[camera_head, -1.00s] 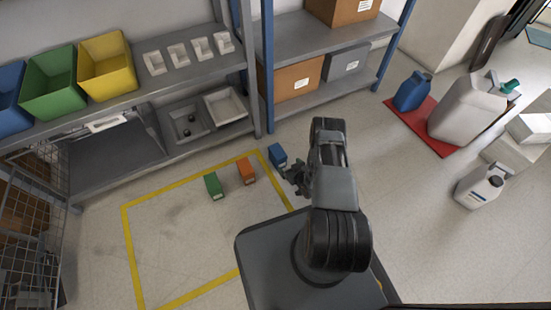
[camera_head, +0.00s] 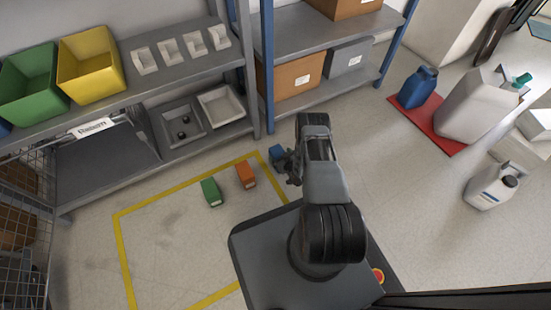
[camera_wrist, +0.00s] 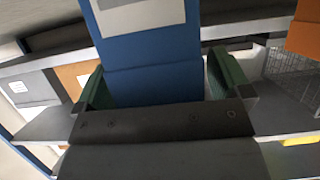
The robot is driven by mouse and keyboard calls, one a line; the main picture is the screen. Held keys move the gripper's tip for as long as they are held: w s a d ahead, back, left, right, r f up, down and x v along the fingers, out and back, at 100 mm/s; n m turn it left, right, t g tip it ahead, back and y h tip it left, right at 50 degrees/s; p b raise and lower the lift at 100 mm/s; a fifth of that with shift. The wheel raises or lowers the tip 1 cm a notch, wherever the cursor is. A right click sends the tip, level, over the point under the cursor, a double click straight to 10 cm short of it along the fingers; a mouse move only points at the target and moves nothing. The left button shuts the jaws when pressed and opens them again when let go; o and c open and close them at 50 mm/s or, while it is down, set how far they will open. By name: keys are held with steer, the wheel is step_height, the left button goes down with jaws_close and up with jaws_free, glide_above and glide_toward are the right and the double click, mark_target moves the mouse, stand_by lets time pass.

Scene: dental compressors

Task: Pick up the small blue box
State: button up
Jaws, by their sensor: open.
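The small blue box (camera_head: 277,153) stands on the floor at the corner of the yellow floor marking, partly hidden behind my gripper (camera_head: 290,166) in the head view. In the wrist view the blue box (camera_wrist: 155,60) fills the upper middle, with a pale label on it. It sits between the two green-padded fingers of my gripper (camera_wrist: 158,90). The fingers are apart, one on each side of the box. I cannot tell whether either finger touches it.
An orange box (camera_head: 246,174) and a green box (camera_head: 211,191) stand on the floor to the left. Behind is a shelf with a yellow bin (camera_head: 90,66) and grey trays. A blue rack post (camera_head: 268,70) rises close behind. Floor inside the yellow lines is mostly clear.

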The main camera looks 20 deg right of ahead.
steer(key=shift+d, duration=0.2)
steer(key=shift+w+a, duration=0.1)
steer(key=shift+a, duration=0.2)
steer(key=c, duration=1.1)
steer(key=shift+r, duration=0.1)
